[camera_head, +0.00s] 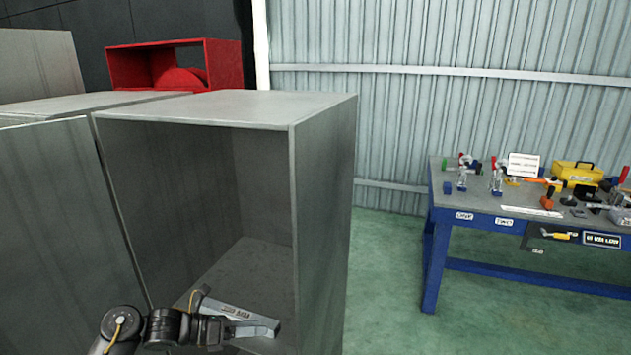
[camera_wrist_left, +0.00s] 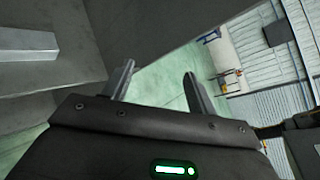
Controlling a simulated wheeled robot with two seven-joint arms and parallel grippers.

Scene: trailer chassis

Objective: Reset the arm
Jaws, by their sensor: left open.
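My left arm enters the head view from the bottom left. Its gripper (camera_head: 258,322) is at the lower front of an open grey metal box (camera_head: 325,200), close to the opening. In the left wrist view the two fingers (camera_wrist_left: 158,86) are spread apart with nothing between them. Beyond the fingers I see green floor and a grey panel edge. My right arm and gripper are not in view.
A grey bar (camera_wrist_left: 28,44) lies on a grey surface in the left wrist view. A red open box (camera_head: 225,65) stands behind. A blue workbench (camera_head: 440,192) with tools is at the right. Green floor (camera_head: 385,290) lies clear between box and bench.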

